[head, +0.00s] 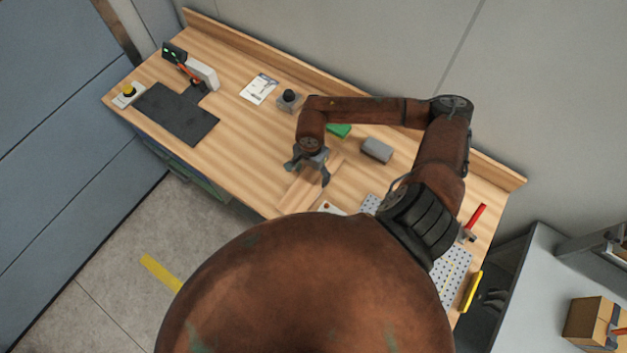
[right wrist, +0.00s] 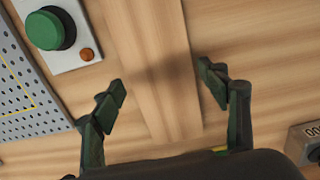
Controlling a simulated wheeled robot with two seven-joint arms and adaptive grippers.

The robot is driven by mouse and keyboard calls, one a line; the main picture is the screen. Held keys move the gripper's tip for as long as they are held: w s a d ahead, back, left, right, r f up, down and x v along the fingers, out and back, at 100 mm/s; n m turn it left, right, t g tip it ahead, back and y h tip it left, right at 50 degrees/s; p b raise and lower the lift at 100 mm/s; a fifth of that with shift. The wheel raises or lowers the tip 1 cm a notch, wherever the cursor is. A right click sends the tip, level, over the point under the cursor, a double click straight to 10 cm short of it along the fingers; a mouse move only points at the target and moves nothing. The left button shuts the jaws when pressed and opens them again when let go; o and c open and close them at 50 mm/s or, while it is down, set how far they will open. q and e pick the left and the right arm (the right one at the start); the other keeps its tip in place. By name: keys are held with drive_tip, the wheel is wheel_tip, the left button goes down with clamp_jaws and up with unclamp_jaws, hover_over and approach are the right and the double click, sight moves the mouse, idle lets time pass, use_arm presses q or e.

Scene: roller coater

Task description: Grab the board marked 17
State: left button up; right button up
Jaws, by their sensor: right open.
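A pale wooden board (head: 295,197) lies on the workbench under my right gripper in the head view. In the right wrist view the board (right wrist: 150,35) runs down the picture between the fingers. I see no number on it in either view, so I cannot tell whether it is marked 17. My right gripper (head: 309,174) is open and empty above the board, one finger to each side in the right wrist view (right wrist: 161,82). My left gripper is not in view.
On the workbench (head: 235,130) are a green button box (right wrist: 49,30), a perforated plate (right wrist: 15,90), a grey block (head: 377,150), a green piece (head: 340,130), a black knob (head: 288,97), a dark mat (head: 176,113) and a red-handled tool (head: 476,216). A raised edge runs along the back.

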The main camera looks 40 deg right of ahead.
sight(312, 181)
drive_tip(key=o, duration=0.5)
drive_tip(key=shift+s+f+p, duration=0.1)
drive_tip(key=shift+f+p, duration=0.35)
drive_tip(key=shift+f, duration=1.5)
drive_tip(key=c, duration=1.5)
